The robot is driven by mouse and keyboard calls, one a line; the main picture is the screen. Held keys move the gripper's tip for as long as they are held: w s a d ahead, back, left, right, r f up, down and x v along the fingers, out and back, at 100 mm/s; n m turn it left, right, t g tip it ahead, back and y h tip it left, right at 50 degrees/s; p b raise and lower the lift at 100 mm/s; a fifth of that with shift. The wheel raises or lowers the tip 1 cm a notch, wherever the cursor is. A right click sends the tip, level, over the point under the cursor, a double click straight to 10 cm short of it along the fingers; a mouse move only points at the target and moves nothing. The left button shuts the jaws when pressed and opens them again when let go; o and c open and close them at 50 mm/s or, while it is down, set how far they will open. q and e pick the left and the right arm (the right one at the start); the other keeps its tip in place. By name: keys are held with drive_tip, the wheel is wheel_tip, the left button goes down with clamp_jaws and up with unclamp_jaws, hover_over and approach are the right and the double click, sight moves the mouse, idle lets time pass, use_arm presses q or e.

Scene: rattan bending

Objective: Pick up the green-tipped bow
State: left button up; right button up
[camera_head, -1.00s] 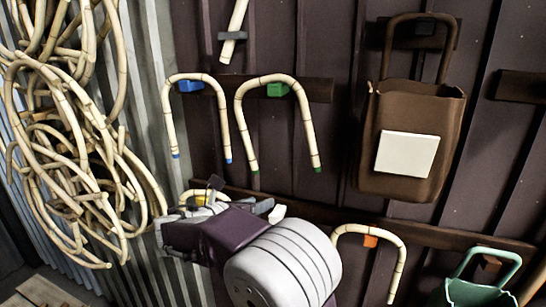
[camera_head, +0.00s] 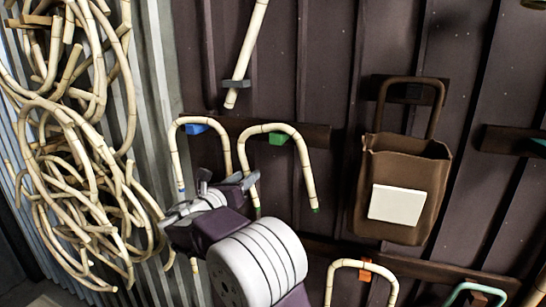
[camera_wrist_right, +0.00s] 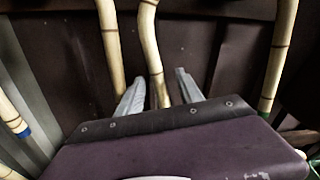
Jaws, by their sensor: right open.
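The green-tipped bow (camera_head: 290,130) is a pale, segmented rattan arch hanging on a green peg (camera_head: 277,138). Its right leg ends in a green tip. In the right wrist view its left leg (camera_wrist_right: 150,45) comes down between the fingers of my right gripper (camera_wrist_right: 158,92), which is open. Its right leg (camera_wrist_right: 278,60) is off to the right. In the head view my right gripper (camera_head: 230,184) overlaps the lower left leg, and its grip area is partly hidden. My left gripper is not in view.
A blue-tipped bow (camera_head: 190,121) hangs close on the left; its right leg (camera_wrist_right: 110,40) passes beside my left finger in the wrist view. A brown bag (camera_head: 400,190) hangs to the right, rattan coils (camera_head: 75,170) far left. Another bow (camera_head: 362,264) hangs below.

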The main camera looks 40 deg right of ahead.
drive_tip(key=shift+w+d+r, duration=0.2)
drive_tip(key=shift+w+d, duration=0.1)
drive_tip(key=shift+d, duration=0.4)
drive_tip(key=shift+w+d+f, duration=0.2)
drive_tip(key=shift+d+f, duration=0.05)
drive_tip(key=shift+d, duration=0.3)
drive_tip(key=shift+a+r, duration=0.1)
drive_tip(key=shift+a, duration=0.15)
clamp_jaws()
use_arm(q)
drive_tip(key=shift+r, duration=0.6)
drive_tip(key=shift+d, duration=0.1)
use_arm(e)
drive_tip(key=shift+d, duration=0.1)
